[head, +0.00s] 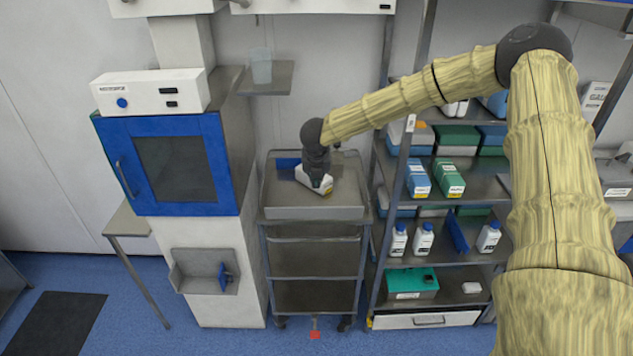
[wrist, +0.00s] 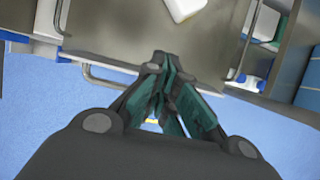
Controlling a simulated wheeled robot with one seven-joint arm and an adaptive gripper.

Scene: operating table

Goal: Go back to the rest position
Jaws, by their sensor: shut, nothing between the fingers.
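My gripper (head: 321,182) hangs at the end of my outstretched arm over the top of the steel trolley (head: 312,213). In the wrist view my gripper (wrist: 163,72) has its dark green fingers together with nothing between them. A white item (head: 308,178) with a yellow patch lies on the trolley top, partly hidden behind my gripper in the head view. In the wrist view the white item (wrist: 185,8) shows at the top edge, apart from the fingertips.
A blue-fronted cabinet (head: 120,160) stands left of the trolley. A shelf rack (head: 480,187) with boxes and white bottles stands close on the right. A small wall shelf (head: 265,82) with a clear cup (head: 261,66) is above the trolley. Blue floor (head: 200,340) is open in front.

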